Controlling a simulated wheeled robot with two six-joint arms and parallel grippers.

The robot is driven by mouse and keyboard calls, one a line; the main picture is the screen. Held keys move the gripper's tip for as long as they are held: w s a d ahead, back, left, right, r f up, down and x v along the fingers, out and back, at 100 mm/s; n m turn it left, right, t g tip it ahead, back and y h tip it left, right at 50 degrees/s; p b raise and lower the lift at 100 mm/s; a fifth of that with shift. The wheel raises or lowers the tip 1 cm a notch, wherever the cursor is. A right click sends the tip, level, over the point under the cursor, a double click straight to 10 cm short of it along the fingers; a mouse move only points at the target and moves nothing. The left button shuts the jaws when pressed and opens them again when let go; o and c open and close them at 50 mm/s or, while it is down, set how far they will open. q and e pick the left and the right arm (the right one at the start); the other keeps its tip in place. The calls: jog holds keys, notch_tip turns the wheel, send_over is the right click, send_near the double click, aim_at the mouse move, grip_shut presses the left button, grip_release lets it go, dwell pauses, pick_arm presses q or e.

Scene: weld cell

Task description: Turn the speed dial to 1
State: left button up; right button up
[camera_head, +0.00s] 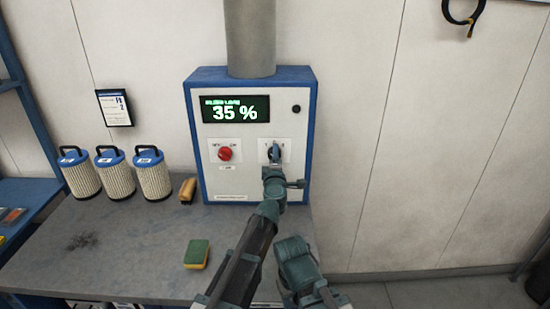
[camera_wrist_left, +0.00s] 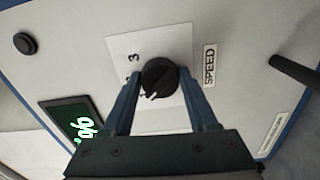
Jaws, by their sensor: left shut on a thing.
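The speed dial is a black round knob (camera_wrist_left: 158,78) on a white plate beside a SPEED label (camera_wrist_left: 210,66). My left gripper (camera_wrist_left: 165,95) has its two fingers on opposite sides of the knob. In the head view, my left gripper (camera_head: 273,162) covers much of the dial at the cabinet's lower right. The knob's white mark points down and left in the wrist view. The numeral 3 (camera_wrist_left: 133,57) shows at the plate's upper left; a finger hides the other numerals.
The blue-edged cabinet (camera_head: 190,115) has a display (camera_head: 236,109) reading 35 % and a red knob (camera_head: 225,154) left of the dial. Filter cartridges (camera_head: 116,178), a brush (camera_head: 188,190) and a sponge (camera_head: 197,254) are on the bench (camera_head: 140,255).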

pick_arm(q)
jog(key=shift+n, duration=0.5)
jog(key=o, duration=1.4)
